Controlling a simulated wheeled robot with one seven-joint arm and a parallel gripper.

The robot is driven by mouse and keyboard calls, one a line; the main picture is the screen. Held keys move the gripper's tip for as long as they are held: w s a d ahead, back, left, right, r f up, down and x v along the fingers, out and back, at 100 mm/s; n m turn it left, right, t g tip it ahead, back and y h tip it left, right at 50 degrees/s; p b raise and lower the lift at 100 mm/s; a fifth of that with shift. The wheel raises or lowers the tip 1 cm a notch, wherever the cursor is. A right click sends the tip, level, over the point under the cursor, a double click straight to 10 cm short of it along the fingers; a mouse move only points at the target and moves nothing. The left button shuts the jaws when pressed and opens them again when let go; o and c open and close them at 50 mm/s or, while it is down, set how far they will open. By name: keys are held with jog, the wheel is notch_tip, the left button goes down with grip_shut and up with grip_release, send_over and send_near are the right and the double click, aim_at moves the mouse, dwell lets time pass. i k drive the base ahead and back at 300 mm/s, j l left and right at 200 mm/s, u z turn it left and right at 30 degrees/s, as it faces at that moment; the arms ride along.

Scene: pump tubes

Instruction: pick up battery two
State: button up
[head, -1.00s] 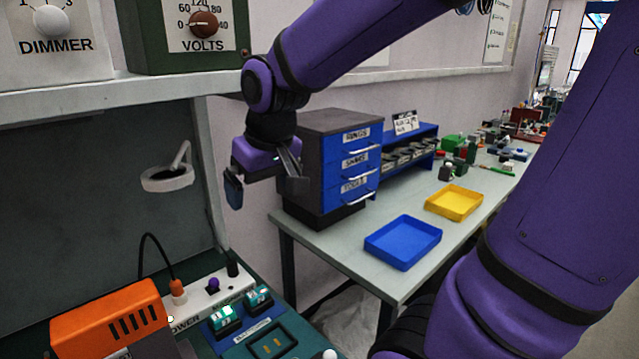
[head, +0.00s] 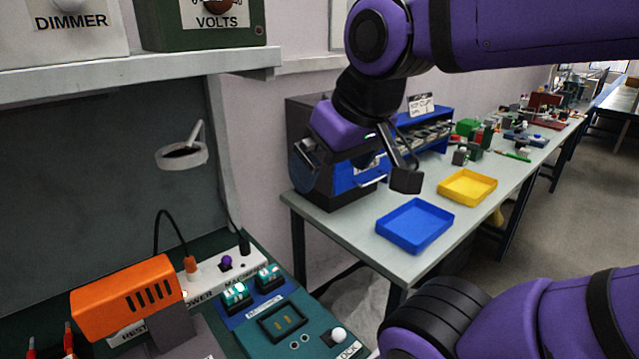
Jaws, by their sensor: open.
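Two teal-and-white battery-like blocks sit in a blue holder (head: 247,316) on the green bench: a nearer block (head: 235,293) and a farther block (head: 268,273). I cannot read a number on either, so I cannot tell which is battery two. Just in front of them is a dark square recess (head: 283,321) with gold contacts and nothing in it. My gripper (head: 352,175) is open and empty, its fingers wide apart. It hangs up and to the right of the blocks, in front of the drawer cabinet, well clear of them.
An orange box (head: 125,297) and a white power strip (head: 215,278) stand left of the blocks. A ring magnifier (head: 182,156) hangs above, under a shelf (head: 140,75). A blue tray (head: 414,226) and a yellow tray (head: 467,187) lie on the side table. A white knob (head: 338,334) stands near the recess.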

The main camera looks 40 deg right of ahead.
aim_at(270, 278)
jog(key=l+u, duration=0.3)
jog(key=l, duration=0.15)
jog(key=k+l+u, duration=0.25)
jog(key=l, duration=0.15)
jog(key=l+u, duration=0.3)
jog(key=k+l+u, duration=0.3)
jog(key=l, duration=0.15)
jog(key=i+l, duration=0.05)
